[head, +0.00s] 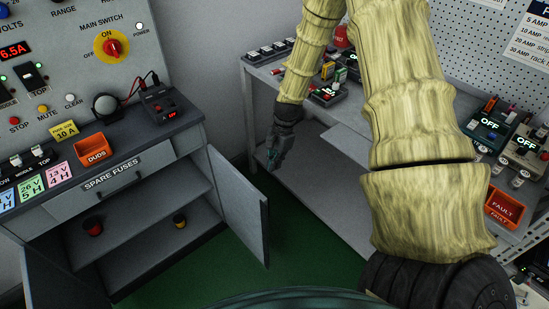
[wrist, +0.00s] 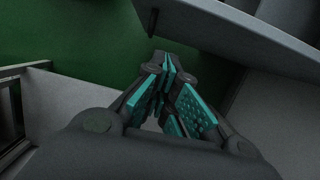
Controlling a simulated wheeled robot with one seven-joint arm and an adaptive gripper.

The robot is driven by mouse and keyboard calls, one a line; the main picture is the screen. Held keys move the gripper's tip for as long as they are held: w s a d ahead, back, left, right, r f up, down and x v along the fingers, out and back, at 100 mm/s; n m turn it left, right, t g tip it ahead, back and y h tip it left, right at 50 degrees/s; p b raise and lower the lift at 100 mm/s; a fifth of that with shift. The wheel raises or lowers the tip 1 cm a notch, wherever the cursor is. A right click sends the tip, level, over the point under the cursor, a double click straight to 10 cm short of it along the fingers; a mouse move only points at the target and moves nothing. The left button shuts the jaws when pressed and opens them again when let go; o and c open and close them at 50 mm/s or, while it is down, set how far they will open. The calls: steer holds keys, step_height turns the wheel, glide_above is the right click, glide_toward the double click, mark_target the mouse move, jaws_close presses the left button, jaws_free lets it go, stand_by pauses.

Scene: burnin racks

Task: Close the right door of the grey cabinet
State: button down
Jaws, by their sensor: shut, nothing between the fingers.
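The grey cabinet (head: 141,173) stands at the left under the control panel, with its front open. Its right door (head: 239,204) stands swung well out from the cabinet's right edge, its free edge toward the middle of the picture. The left door (head: 58,283) is also open, at the lower left. My gripper (head: 272,161) is shut and empty, pointing down just right of and above the right door in the head view. A gap shows between them. The wrist view shows the closed teal-padded fingers (wrist: 168,70); I cannot tell which grey panel there is the door.
A red cup (head: 93,227) and a yellow cup (head: 180,221) sit inside the cabinet. The grey workbench (head: 258,75) with a lower shelf stands behind and right of my gripper. Green floor (head: 305,235) lies clear right of the door.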

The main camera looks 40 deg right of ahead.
steer(key=a+f+p, duration=0.2)
steer(key=a+f, duration=0.3)
steer(key=f, duration=0.1)
steer(key=shift+s+a, duration=0.2)
steer(key=shift+s, duration=0.1)
steer(key=shift+a+r, duration=0.1)
steer(key=shift+a, duration=0.05)
stand_by(0.4)
